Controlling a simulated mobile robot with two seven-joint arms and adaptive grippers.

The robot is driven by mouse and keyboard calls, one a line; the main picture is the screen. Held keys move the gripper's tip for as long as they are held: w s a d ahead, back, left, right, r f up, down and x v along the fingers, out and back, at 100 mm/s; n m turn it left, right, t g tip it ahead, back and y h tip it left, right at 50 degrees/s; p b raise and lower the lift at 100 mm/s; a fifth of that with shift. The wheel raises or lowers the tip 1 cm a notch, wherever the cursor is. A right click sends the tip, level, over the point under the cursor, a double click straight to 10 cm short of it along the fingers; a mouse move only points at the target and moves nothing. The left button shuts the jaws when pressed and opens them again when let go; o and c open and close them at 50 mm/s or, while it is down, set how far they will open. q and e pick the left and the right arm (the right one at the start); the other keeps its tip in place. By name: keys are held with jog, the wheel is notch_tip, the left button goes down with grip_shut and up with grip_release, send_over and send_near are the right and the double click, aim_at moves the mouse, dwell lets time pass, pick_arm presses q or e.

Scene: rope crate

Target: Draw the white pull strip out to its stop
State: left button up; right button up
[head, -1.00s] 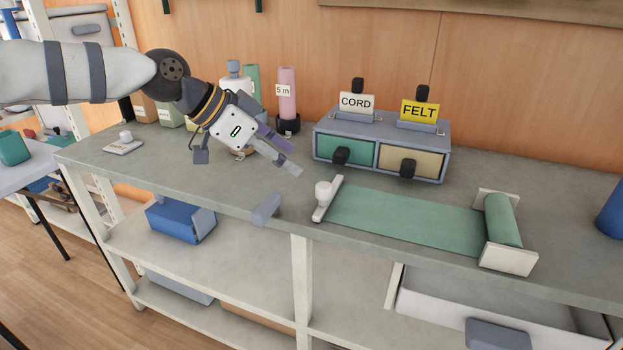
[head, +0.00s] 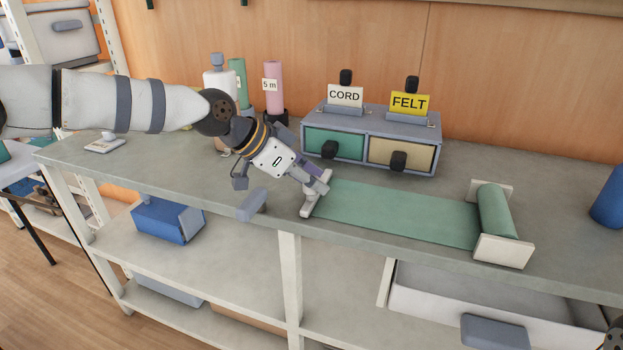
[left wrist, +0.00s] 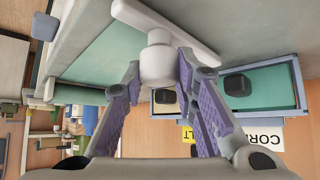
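The white pull strip (head: 307,209) is a short bar at the left end of a green sheet (head: 400,212), which lies flat on the bench. The sheet runs right to a green roll (head: 496,212) between two pale end plates. My left gripper (head: 322,186) is at the strip's upright white knob. In the left wrist view the knob (left wrist: 158,62) stands between my two fingertips, which appear to press on both its sides; the strip (left wrist: 192,36) shows just beyond. In the head view the fingers hide most of the knob.
Behind the sheet stands a grey drawer box (head: 373,122) with CORD and FELT cards. A pink roll (head: 273,90) and a white bottle (head: 217,84) stand left of it. A grey handle-like block (head: 252,205) sits at the bench's front edge, left of the strip.

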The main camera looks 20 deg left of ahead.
pick_arm(q)
jog(key=shift+w+a, duration=0.1)
jog(key=shift+a, duration=2.05)
grip_shut()
jog(key=o, duration=0.9)
grip_release()
jog(key=shift+o, duration=0.9)
jog(key=shift+a, duration=0.15)
jog(key=v, duration=1.2)
